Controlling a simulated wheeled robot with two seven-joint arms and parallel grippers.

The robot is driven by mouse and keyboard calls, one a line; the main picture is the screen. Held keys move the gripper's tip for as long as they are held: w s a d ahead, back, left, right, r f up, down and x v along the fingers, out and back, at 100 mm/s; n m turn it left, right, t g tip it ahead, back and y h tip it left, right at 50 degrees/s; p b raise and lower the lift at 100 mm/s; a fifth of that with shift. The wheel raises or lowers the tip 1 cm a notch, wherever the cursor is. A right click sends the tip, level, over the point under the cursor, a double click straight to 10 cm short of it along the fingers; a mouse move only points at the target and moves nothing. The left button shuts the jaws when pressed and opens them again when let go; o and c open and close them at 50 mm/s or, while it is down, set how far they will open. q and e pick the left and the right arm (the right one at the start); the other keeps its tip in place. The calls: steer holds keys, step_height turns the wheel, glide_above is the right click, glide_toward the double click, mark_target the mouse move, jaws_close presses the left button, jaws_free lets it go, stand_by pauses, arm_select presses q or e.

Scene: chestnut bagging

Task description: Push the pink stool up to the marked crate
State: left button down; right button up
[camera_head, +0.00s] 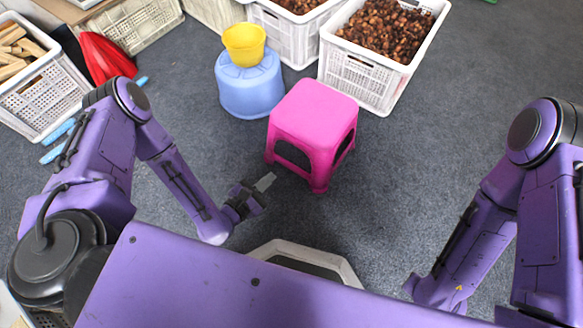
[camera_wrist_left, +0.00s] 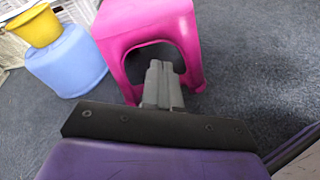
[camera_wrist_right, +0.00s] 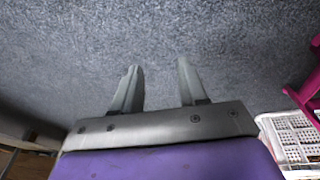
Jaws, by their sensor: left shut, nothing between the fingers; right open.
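The pink stool (camera_head: 314,115) stands upright on the grey floor in the middle of the head view. It also shows in the left wrist view (camera_wrist_left: 143,18), and an edge of it shows at the right of the right wrist view (camera_wrist_right: 309,88). The crate of chestnuts (camera_head: 372,75) stands just behind the stool; no marking is clear on it. My left gripper (camera_head: 266,181) is shut and empty, low at the stool's near left side; contact cannot be told. In the left wrist view its fingers (camera_wrist_left: 161,82) overlap the stool's opening. My right gripper (camera_wrist_right: 158,88) is open and empty over bare floor.
A blue stool (camera_head: 250,88) with a yellow bucket (camera_head: 244,45) on it stands left of the pink stool. A second chestnut crate (camera_head: 290,37) is behind. A crate of wood (camera_head: 42,98) and a red object (camera_head: 105,58) are far left. Floor at right is clear.

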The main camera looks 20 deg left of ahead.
arm_select(q)
step_height(320, 180, down, 5)
steer(key=w+a+n+t+b, duration=0.2)
steer(key=n+b, duration=0.2)
steer(key=w+d+n+t+b, duration=0.1)
steer(key=w+d+b, duration=0.3)
steer(key=w, duration=0.9)
steer(key=shift+d+r+h+b, duration=0.3)
steer(key=shift+d+r+b, duration=0.05)
steer(key=shift+d+r, duration=0.1)
arm_select(e)
steer(key=s+f+n+g+y, duration=0.1)
steer(key=s+f+n+g, duration=0.3)
steer(key=f, duration=0.5)
steer(key=shift+s+d+f+g, duration=0.15)
steer(key=shift+s+f+g, duration=0.25)
steer(key=shift+s, duration=0.7)
